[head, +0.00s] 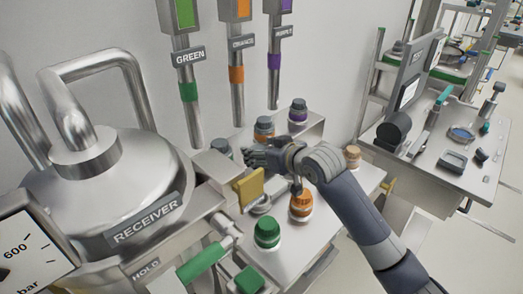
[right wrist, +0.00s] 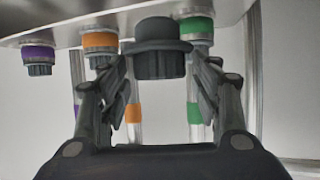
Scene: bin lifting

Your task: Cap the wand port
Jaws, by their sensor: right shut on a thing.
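My right gripper (head: 258,157) reaches in from the right over the station's shelf. Its fingers are shut on a dark grey, hat-shaped cap with a wide brim and ribbed part; the right wrist view shows this cap (right wrist: 158,48) between the fingers (right wrist: 160,75). The head view hides it behind the hand. Behind the gripper stand dark-topped fittings with orange (head: 264,128) and purple (head: 298,110) bands; another dark-topped fitting (head: 222,148) is left of the hand. I cannot tell which one is the wand port. My left gripper is out of view.
Wands labelled GREEN (head: 190,54), ORANGE and PURPLE hang on the wall. The steel receiver (head: 110,190) fills the left. A bench (head: 445,165) stands at right.

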